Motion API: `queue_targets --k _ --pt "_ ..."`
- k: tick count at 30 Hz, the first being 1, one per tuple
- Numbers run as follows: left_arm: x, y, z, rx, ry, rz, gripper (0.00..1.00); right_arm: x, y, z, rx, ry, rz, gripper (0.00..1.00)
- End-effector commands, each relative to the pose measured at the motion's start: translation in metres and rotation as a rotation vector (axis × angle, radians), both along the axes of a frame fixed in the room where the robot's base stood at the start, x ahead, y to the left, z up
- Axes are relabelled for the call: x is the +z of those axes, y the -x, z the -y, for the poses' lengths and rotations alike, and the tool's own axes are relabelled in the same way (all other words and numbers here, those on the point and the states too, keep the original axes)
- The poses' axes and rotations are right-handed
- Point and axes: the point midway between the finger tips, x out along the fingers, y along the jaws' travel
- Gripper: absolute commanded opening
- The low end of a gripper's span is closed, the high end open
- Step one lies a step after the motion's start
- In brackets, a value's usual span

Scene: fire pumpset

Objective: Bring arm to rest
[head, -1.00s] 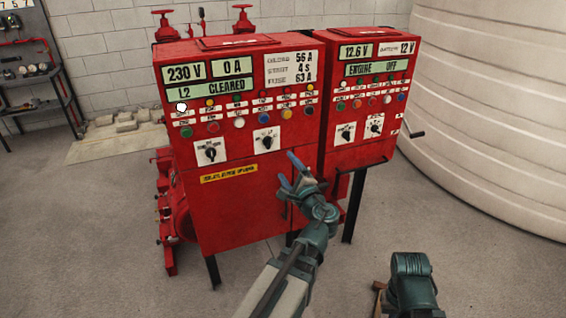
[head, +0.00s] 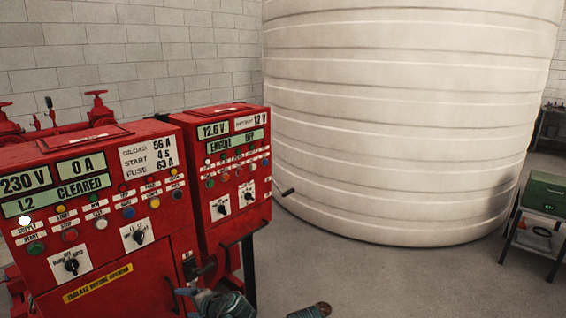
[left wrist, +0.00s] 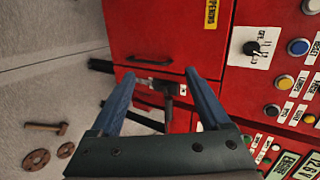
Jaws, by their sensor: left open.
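My left gripper (head: 182,287) is at the bottom edge of the head view, in front of the lower red cabinet. In the left wrist view its two blue fingers (left wrist: 160,82) are spread wide with nothing held. A dark handle (left wrist: 168,90) on the cabinet front shows between the fingers; I cannot tell how near it is. The red control cabinet (head: 100,255) stands at the left, its display reading "L2 CLEARED". The smaller red engine cabinet (head: 238,226) beside it reads "ENGINE OFF".
A large pale ribbed tank (head: 400,130) stands behind and right of the cabinets. A green box (head: 544,195) sits on a stand at the far right. Concrete floor (head: 400,275) is clear between. A hammer-like tool (left wrist: 48,127) and two rusty discs lie on the floor in the left wrist view.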

Motion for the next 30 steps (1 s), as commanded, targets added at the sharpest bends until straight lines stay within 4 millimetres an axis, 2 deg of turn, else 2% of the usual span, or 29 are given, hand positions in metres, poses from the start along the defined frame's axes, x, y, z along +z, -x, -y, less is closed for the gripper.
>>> queue_targets --k 1,3,6,9,13,18,30 --pt "-0.016 0.013 0.023 0.032 0.119 -0.030 0.80 0.006 0.000 0.000 0.000 0.000 0.000 0.00" --pt "-0.040 0.033 0.054 0.087 0.281 -0.088 0.80 0.009 0.000 0.000 0.000 0.000 0.000 0.00" --pt "-0.065 0.065 0.102 0.156 0.480 -0.188 0.80 0.013 0.000 0.000 0.000 0.000 0.000 0.00" --pt "-0.080 0.095 0.144 0.208 0.632 -0.295 0.80 0.016 0.000 0.000 0.000 0.000 0.000 0.00" --pt "-0.087 0.125 0.183 0.256 0.757 -0.406 0.80 0.019 0.000 0.000 0.000 0.000 0.000 0.00" --pt "-0.089 0.142 0.204 0.279 0.822 -0.475 0.80 0.020 0.000 0.000 0.000 0.000 0.000 0.00" --pt "-0.089 0.143 0.205 0.281 0.827 -0.480 0.80 0.019 0.000 0.000 0.000 0.000 0.000 0.00"
